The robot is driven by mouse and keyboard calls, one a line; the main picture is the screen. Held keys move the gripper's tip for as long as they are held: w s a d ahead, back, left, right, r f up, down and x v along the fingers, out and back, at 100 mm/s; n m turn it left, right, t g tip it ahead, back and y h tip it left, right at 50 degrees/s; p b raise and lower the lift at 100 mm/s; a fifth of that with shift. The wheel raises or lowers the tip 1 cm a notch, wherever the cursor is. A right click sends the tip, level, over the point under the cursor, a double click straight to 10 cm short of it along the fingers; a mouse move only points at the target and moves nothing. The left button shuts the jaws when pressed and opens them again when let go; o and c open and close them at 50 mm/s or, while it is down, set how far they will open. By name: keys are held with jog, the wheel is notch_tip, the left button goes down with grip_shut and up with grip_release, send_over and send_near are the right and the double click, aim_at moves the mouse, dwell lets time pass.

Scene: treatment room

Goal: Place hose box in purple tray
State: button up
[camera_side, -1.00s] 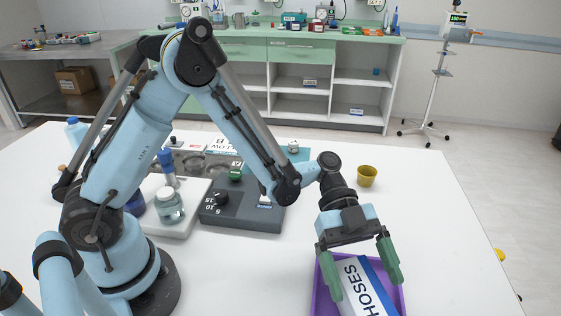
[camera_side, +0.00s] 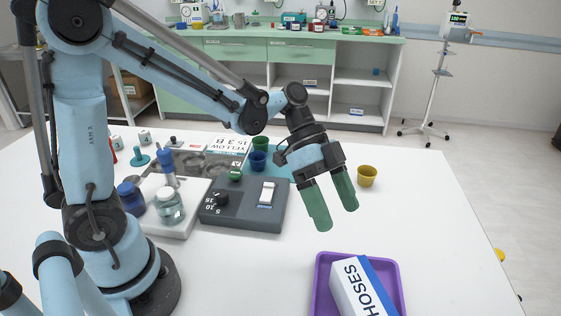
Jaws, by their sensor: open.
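The hose box (camera_side: 362,287) is white and blue with "HOSES" in dark letters. It lies in the purple tray (camera_side: 318,275) at the bottom right, seemingly tilted against the tray's far side, and the picture's lower edge cuts both off. My gripper (camera_side: 335,218) has two green fingers, open and empty. It hangs above the table, above and slightly left of the tray in the picture, clear of the box.
A yellow cup (camera_side: 367,176) stands right of my gripper. A dark grey device with a dial (camera_side: 243,205) and a white-based device with a glass jar (camera_side: 170,207) stand to the left. Blue (camera_side: 258,160) and green (camera_side: 261,144) cups stand behind.

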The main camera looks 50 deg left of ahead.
jog(key=s+a+r+n+t+y, duration=0.1)
jog(key=s+a+n+t+y, duration=0.1)
jog(key=a+n+t+y, duration=0.2)
jog(key=s+a+r+n+t+y, duration=0.1)
jog(key=s+a+n+t+y, duration=0.1)
jog(key=a+n+y, duration=0.3)
jog(key=shift+s+a+n+t, duration=0.3)
jog(key=shift+a+n+t, duration=0.6)
jog(key=shift+a+n, duration=1.5)
jog(key=shift+r, duration=0.1)
